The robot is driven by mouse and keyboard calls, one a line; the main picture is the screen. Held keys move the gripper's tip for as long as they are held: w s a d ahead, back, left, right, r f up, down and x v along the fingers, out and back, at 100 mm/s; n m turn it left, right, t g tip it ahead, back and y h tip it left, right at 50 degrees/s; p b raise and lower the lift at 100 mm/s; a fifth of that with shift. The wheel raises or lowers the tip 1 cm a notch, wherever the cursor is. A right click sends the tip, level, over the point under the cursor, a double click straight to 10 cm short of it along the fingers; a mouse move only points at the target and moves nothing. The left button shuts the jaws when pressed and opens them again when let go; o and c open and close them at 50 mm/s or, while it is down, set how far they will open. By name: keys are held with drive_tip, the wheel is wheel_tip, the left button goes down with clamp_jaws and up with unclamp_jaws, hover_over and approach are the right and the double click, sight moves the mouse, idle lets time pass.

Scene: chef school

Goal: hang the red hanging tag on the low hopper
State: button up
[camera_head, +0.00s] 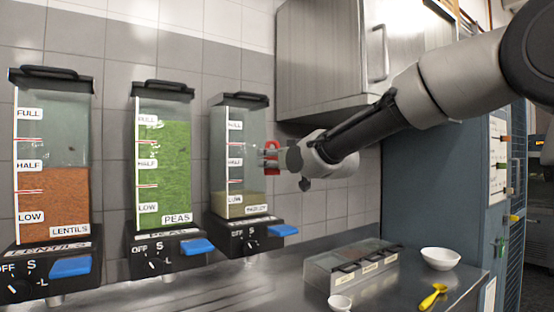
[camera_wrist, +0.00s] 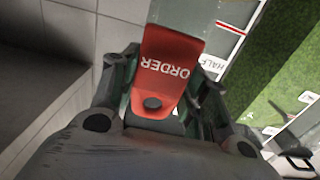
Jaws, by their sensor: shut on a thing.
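The red hanging tag (camera_wrist: 170,48) reads "ORDER", upside down in the wrist view, with a dark round spot near its gripped end. My gripper (camera_wrist: 163,92) is shut on it. In the head view the red tag (camera_head: 273,146) shows at my gripper (camera_head: 268,156), in front of the right side of the third hopper. This right hopper (camera_head: 252,185) holds a shallow pale fill around its LOW mark; its name label is too small to read. The pea hopper (camera_head: 165,165) is filled nearly to FULL. The lentil hopper (camera_head: 53,195) is filled to about HALF. Contact between tag and hopper cannot be told.
Blue levers, such as the right one (camera_head: 283,230), stick out below the hoppers. A steel cabinet (camera_head: 330,60) hangs behind my arm. On the counter are a lidded container (camera_head: 350,268), a white bowl (camera_head: 440,258), a small white cup (camera_head: 340,302) and a yellow scoop (camera_head: 432,297).

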drive_tip(key=shift+f+x, duration=0.2)
drive_tip(key=shift+x, duration=0.7)
drive_tip(key=shift+f+x, duration=0.2)
drive_tip(key=shift+x, duration=0.65)
drive_tip(key=shift+f+x, duration=0.2)
drive_tip(key=shift+x, duration=0.7)
drive_tip(key=o, duration=0.9)
